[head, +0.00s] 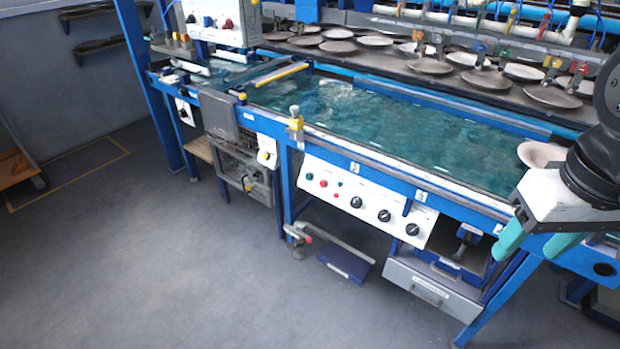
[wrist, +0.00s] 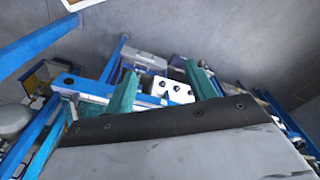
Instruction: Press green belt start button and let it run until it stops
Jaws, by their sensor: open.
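A white control panel (head: 330,203) is on the front of the blue-framed machine below the belt. I cannot tell which green button is the belt start. The teal belt (head: 420,128) lies above; its motion cannot be told. My gripper (head: 530,250) is open and empty at the far right, apart from the buttons. The wrist view shows its teal fingers (wrist: 163,82) spread, with part of the panel (wrist: 176,92) between them; no buttons are clear there.
Several round plates (head: 487,79) lie on a dark rack behind the belt. A yellow-topped post (head: 295,122) stands at the belt's front edge. A grey drawer (head: 430,290) and a blue box (head: 345,263) are below the panel. The grey floor (head: 170,270) in front is clear.

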